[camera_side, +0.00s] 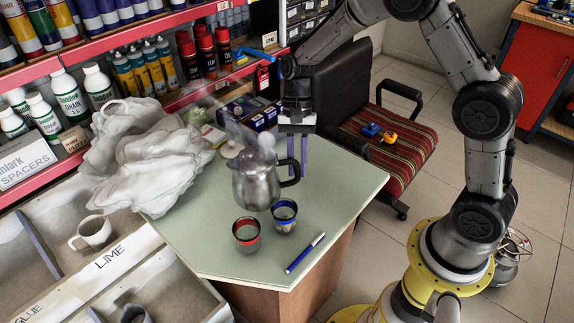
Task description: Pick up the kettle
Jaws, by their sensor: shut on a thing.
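The steel kettle (257,184) is upright over the green tabletop (330,200), with pale steam around its lid and spout. Its black handle (294,173) is on the right side. My gripper (298,168) points down with its fingers at this handle and is shut on it. The fingers partly hide the handle. I cannot tell whether the kettle's base touches the table or is slightly above it.
A red-rimmed cup (246,234) and a blue-rimmed cup (284,216) stand close in front of the kettle. A blue marker (305,253) lies to their right. A striped chair (385,150) stands behind.

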